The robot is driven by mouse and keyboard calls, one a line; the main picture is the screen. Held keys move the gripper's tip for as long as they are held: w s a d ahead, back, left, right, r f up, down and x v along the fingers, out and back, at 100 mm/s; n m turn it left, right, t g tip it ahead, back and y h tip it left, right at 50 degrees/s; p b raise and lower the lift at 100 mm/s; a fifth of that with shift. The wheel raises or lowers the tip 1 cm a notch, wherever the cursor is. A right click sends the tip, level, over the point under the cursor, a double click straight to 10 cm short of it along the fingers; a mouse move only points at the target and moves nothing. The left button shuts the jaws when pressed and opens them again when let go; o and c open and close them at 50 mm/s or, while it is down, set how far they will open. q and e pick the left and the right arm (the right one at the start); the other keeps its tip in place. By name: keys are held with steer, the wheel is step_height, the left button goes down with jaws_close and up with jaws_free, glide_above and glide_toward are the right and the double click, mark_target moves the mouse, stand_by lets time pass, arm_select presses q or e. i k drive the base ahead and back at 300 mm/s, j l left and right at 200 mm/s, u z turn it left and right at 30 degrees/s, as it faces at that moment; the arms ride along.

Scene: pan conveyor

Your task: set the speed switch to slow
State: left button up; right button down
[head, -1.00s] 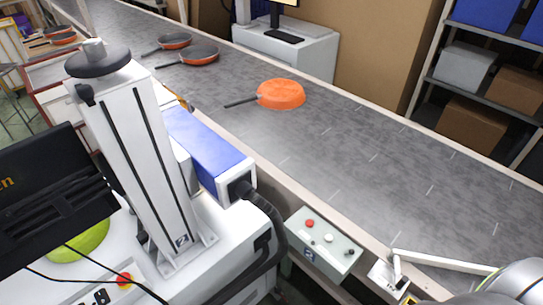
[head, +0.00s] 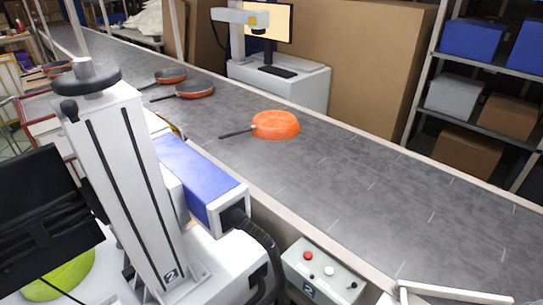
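The grey control box (head: 323,271) is mounted at the near side of the conveyor, at the bottom of the head view. Its top carries a red button (head: 308,255), a white button (head: 328,271) and small dark knobs, one of them near the right end (head: 352,285). Which knob is the speed switch, and how it is set, is too small to tell. The conveyor belt (head: 380,195) carries an upturned orange pan (head: 276,125) with a dark handle. Neither of my grippers is in view.
Further up the belt lie more dark pans with orange undersides, such as one near the scanner column (head: 195,90). A white and blue machine (head: 203,180) stands left of the control box. A white bar (head: 450,296) crosses the belt's near edge at bottom right.

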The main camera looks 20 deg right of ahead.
mark_target(354, 285)
steer(key=z, duration=1.2)
